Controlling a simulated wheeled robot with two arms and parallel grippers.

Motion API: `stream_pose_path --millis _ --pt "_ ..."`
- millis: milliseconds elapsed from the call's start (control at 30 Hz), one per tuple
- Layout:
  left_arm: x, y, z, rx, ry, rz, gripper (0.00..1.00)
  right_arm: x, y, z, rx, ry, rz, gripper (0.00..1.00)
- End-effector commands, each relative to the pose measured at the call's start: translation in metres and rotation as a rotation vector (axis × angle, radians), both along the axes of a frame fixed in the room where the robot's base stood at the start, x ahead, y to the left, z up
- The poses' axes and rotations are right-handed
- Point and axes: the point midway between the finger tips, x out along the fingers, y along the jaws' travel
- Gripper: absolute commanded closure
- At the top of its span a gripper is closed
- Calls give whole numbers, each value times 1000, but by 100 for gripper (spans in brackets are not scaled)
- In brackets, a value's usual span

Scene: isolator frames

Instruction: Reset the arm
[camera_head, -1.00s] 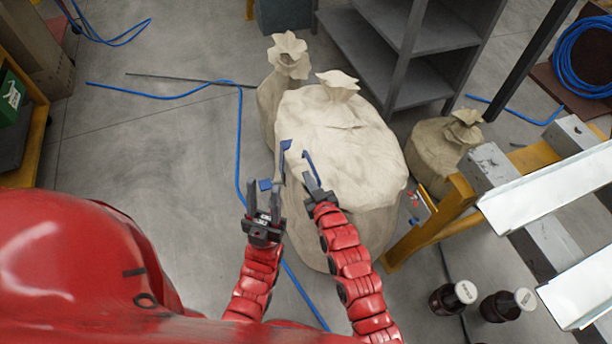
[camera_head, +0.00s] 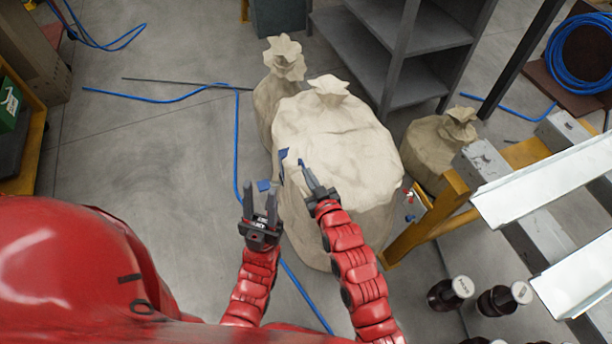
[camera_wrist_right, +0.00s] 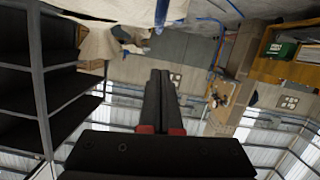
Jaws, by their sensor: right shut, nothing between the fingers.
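My left gripper (camera_head: 260,208) is in the middle of the head view, in front of the large sack. Its two fingers stand apart and nothing shows between them. My right gripper (camera_head: 308,177) is just right of it, in front of the large sack in the picture. In the right wrist view its two dark fingers (camera_wrist_right: 160,98) lie together with nothing between them. Both red arms reach forward from the bottom of the head view.
A large beige sack (camera_head: 340,140) stands ahead, with smaller sacks (camera_head: 275,100) (camera_head: 435,150) beside it. A yellow frame (camera_head: 440,215) with metal rails (camera_head: 550,175) is on the right. Dark bottles (camera_head: 450,293) stand at lower right. Blue hose (camera_head: 237,150) crosses the floor. Open floor lies left.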

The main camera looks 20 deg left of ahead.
Motion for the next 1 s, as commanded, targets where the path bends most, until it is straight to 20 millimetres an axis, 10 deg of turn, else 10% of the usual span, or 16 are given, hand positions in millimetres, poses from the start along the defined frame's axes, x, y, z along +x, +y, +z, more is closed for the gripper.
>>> stream_pose_path --millis 500,800,1000 --pt "0 0 -5 0 0 0 60 -63 -39 18 5 3 5 100" --pt "0 0 -3 0 0 0 60 -61 -43 23 16 -9 -5 100" --pt "0 0 15 0 0 0 60 -31 -84 79 141 -201 -132 100"
